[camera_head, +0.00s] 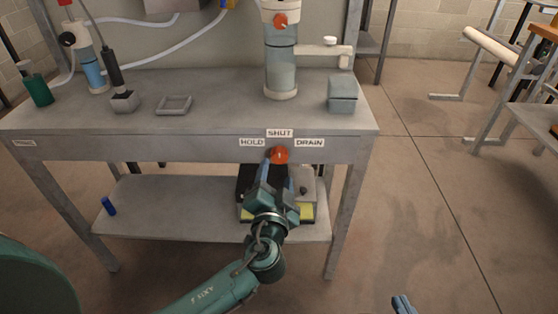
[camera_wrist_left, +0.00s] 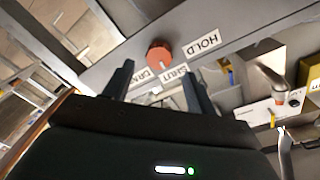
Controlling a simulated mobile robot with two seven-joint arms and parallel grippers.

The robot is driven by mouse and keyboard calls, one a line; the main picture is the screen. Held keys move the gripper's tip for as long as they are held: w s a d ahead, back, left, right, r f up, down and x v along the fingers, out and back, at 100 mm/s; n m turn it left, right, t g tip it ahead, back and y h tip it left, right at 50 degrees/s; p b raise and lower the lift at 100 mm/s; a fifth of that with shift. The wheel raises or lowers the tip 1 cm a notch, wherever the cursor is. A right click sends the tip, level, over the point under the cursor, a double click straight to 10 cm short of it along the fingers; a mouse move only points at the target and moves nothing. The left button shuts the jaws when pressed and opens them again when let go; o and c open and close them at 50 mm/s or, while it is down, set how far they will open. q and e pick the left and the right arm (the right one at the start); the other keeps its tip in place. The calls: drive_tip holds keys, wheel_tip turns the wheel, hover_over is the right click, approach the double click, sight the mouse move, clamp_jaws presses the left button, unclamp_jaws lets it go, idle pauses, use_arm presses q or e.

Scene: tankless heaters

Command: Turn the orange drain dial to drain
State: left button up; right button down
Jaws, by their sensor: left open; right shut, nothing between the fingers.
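The orange drain dial (camera_head: 280,155) is on the front edge of the grey bench, below the SHUT label (camera_head: 280,133) and between the HOLD label (camera_head: 252,142) and the DRAIN label (camera_head: 310,143).
The bench top (camera_head: 220,118) carries a clear cylinder (camera_head: 281,70) with another orange knob (camera_head: 280,21), a grey box (camera_head: 342,94) and a green bottle (camera_head: 38,90). A lower shelf (camera_head: 165,208) holds a dark item behind my left gripper. The floor right of the bench is clear.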

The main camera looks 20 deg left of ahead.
sight(279, 159)
use_arm(q)
drive_tip(key=x, duration=0.5)
drive_tip(key=shift+w, duration=0.4)
drive_tip(key=shift+c, duration=0.4)
drive_tip(key=c, duration=0.9)
